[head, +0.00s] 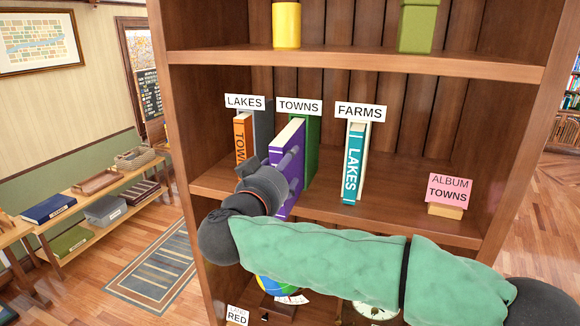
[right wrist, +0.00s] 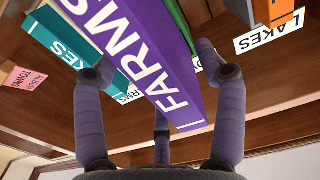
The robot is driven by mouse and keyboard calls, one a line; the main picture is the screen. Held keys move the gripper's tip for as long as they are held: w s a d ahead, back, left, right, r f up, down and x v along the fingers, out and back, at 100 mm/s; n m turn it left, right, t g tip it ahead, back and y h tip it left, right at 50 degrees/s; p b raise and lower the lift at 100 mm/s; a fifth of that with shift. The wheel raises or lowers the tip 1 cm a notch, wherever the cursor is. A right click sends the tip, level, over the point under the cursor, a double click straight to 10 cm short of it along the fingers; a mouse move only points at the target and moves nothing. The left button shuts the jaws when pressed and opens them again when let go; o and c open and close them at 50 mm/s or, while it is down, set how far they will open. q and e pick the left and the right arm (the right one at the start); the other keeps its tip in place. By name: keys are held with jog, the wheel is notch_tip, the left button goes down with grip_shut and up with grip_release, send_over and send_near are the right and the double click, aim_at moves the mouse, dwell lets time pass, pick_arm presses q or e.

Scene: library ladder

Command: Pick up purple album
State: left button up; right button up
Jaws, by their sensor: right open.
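The purple album (head: 287,137) stands upright under the TOWNS sign on the middle shelf, next to a green book (head: 313,140). Its spine reads FARMS in the right wrist view (right wrist: 150,55). It sticks out farther toward me than the books beside it. My right gripper (head: 290,165) is at the album's spine, partly covering it in the head view. In the right wrist view its fingers (right wrist: 157,68) are open, with the album's spine between them; I cannot tell whether they touch it. My left gripper is not in view.
The teal LAKES book (head: 353,165) stands right of the album under the FARMS sign (head: 361,112). The orange book (head: 241,135) stands left under LAKES. A pink ALBUM TOWNS card (head: 451,189) is on the shelf's right. The upper shelf board (head: 350,65) runs above.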

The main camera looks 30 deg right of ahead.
jog(key=x, duration=0.4)
jog(key=shift+d+p, duration=0.1)
jog(key=shift+p, duration=0.2)
jog(key=shift+c, duration=0.3)
jog(key=shift+r, duration=0.1)
grip_shut()
